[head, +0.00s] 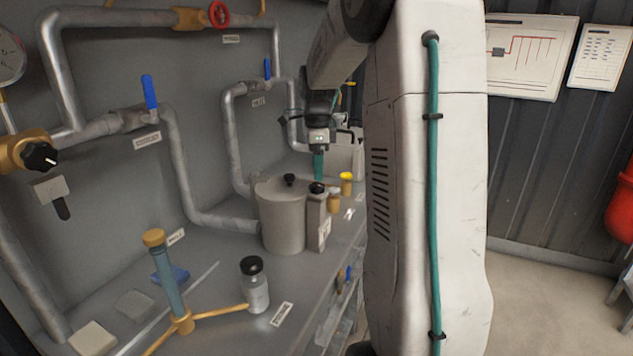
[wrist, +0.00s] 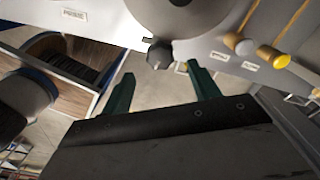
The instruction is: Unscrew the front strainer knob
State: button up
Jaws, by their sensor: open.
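A dark ribbed knob (wrist: 160,54) shows in the wrist view, just below a grey round body (wrist: 178,14) at the bench edge. I cannot tell for certain that it is the front strainer knob. My gripper (wrist: 162,84) is open, with its two green fingers apart and nothing between them. The knob lies beyond the fingertips, roughly in line with the gap, and appears clear of both. In the head view my gripper (head: 318,166) points down over the far part of the bench, behind the grey lidded pot (head: 284,222).
Yellow-capped items (head: 346,178) stand close to my gripper. A black-capped jar (head: 254,285) and a yellow-footed blue tube stand (head: 169,280) are nearer on the bench (head: 225,330). Grey pipes (head: 183,165) run along the back panel. Open floor (head: 540,295) lies at right.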

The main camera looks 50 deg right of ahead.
aim_at(318, 185)
jog(key=shift+f, duration=2.4)
jog(key=shift+c, duration=0.3)
jog(key=c, duration=0.9)
jog(key=shift+a, duration=0.2)
jog(key=shift+d, duration=0.2)
jog(key=shift+n, duration=0.3)
